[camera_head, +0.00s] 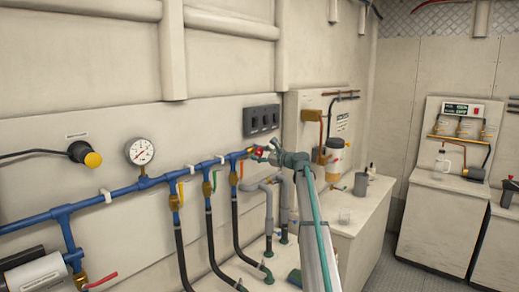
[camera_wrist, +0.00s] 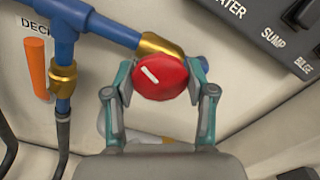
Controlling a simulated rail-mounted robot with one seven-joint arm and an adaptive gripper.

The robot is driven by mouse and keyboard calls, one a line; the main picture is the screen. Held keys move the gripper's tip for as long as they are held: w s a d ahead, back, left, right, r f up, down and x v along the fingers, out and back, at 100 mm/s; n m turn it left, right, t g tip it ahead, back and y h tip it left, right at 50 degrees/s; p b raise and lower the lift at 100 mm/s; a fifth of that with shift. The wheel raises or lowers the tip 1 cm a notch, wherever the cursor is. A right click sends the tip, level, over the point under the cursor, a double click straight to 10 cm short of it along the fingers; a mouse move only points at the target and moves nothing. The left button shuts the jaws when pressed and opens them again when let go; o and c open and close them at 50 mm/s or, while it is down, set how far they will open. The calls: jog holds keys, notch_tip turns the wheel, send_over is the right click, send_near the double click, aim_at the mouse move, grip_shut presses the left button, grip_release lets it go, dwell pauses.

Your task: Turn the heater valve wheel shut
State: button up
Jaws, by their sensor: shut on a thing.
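The heater valve wheel (camera_wrist: 160,77) is a round red knob with a white bar mark, seen face-on in the wrist view. It sits on a brass valve body (camera_wrist: 158,46) at the end of the blue pipe (camera_wrist: 107,30). The white mark slants down to the right. My gripper (camera_wrist: 161,88) is shut on the wheel, with one finger at each side of its rim. In the head view my gripper (camera_head: 264,155) reaches the right end of the blue pipe, and only a little of the red wheel (camera_head: 259,151) shows.
A dark switch panel (camera_head: 261,120) is on the wall just above. Grey pipes (camera_head: 267,205) stand below. A pressure gauge (camera_head: 139,151) is farther left on the pipe.

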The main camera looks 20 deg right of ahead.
jog(key=m+p, duration=0.4)
jog(key=m, duration=0.1)
jog(key=m+p, duration=0.2)
jog(key=p, duration=0.1)
jog(key=shift+s+r, duration=0.1)
jog(key=shift+r, duration=0.15)
jog(key=m+p, duration=0.3)
jog(key=shift+a+m, duration=0.1)
jog(key=shift+m, duration=0.2)
jog(key=shift+f+m+p, duration=0.15)
jog(key=shift+m+p, duration=0.8)
jog(key=shift+m, duration=0.15)
jog(key=o, duration=1.2)
jog(key=shift+c, duration=0.2)
jog(key=v, duration=1.2)
